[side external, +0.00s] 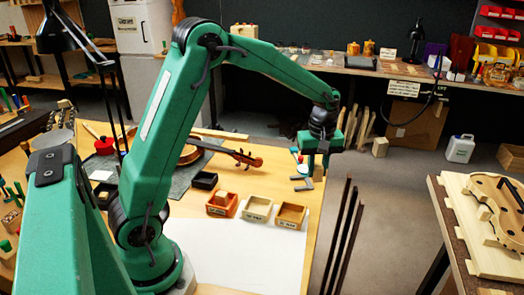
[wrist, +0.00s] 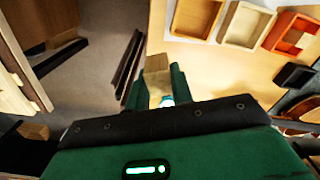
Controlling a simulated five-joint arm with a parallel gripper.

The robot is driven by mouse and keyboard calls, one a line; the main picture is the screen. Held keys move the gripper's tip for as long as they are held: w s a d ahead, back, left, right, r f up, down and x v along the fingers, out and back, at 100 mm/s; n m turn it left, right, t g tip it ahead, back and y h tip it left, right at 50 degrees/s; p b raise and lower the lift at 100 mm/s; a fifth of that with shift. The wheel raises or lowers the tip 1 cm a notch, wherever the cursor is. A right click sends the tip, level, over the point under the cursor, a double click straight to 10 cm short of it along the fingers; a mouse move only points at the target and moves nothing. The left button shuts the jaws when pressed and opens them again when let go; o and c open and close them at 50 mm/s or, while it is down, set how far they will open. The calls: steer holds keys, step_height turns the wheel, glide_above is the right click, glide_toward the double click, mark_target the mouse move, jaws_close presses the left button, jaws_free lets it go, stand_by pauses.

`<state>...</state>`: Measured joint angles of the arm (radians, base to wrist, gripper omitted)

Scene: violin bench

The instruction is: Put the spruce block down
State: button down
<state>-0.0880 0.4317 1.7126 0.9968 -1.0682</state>
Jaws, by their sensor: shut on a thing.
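A pale wooden block, the spruce block (wrist: 157,66), is between the two green fingers of my gripper (wrist: 160,90) in the wrist view. My gripper is shut on it, and its end sticks out beyond the fingertips. In the side view my gripper (side external: 309,163) hangs low near the table's right edge, to the right of and behind the bins.
An orange bin (side external: 221,207) with wooden pieces in it, a cream bin (side external: 258,211) and a tan bin (side external: 291,218) stand in a row. A black tray (side external: 204,180) and violin (side external: 240,156) lie behind. White sheet (side external: 245,255) is clear in front. Dark strips (side external: 345,235) stand beyond the edge.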

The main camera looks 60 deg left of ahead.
steer(key=shift+w+a+f+n, duration=0.15)
steer(key=shift+w+a+n, duration=0.2)
steer(key=shift+a+n, duration=0.05)
glide_above(298, 184)
step_height(298, 184, down, 7)
steer(key=shift+a, duration=0.1)
steer(key=shift+f, duration=0.1)
steer(key=shift+f, duration=1.9)
steer(key=shift+f, duration=0.15)
steer(key=c, duration=1.2)
jaws_free()
steer(key=shift+c, duration=0.2)
